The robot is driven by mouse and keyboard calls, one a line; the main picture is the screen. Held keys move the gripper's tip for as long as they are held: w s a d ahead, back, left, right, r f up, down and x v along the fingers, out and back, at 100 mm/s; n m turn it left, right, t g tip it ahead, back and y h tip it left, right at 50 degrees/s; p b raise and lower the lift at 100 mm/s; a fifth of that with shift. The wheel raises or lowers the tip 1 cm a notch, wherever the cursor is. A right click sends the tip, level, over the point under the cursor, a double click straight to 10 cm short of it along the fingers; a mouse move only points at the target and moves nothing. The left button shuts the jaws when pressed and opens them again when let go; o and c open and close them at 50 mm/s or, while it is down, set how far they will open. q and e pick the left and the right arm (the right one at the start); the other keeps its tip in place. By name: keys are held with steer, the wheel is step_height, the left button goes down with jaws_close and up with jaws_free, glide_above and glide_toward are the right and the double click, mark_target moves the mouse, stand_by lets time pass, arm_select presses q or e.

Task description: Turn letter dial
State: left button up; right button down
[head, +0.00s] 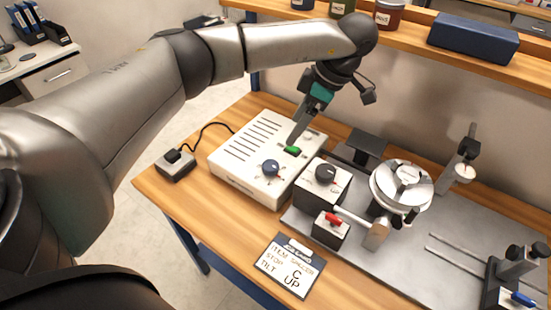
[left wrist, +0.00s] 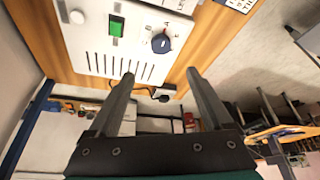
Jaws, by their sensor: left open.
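A round silver dial (head: 403,183) stands on the grey machine plate; its markings are too small to read, so I cannot tell if it is the letter dial. A black knob (head: 325,172) tops a small box left of it. A white control box (head: 262,150) carries a dark blue knob (head: 271,167) and a green switch (head: 292,150). In the left wrist view, the blue knob (left wrist: 161,43) and green switch (left wrist: 116,26) lie ahead of the fingers. My left gripper (head: 295,138) is open and empty, near the green switch; contact is unclear. My right gripper is out of view.
A card (head: 289,266) reading "ITEM, STOP, SPACER C, TILT UP" lies at the table's front. A small black box (head: 175,165) with a cable sits left. A shelf (head: 440,60) with jars runs along the back.

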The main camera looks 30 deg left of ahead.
mark_target(271, 165)
arm_select(q)
steer(key=b+x, duration=0.1)
steer(key=x, duration=1.3)
steer(key=shift+s+f, duration=0.1)
steer(key=shift+f, duration=0.1)
steer(key=shift+c, duration=0.2)
jaws_close()
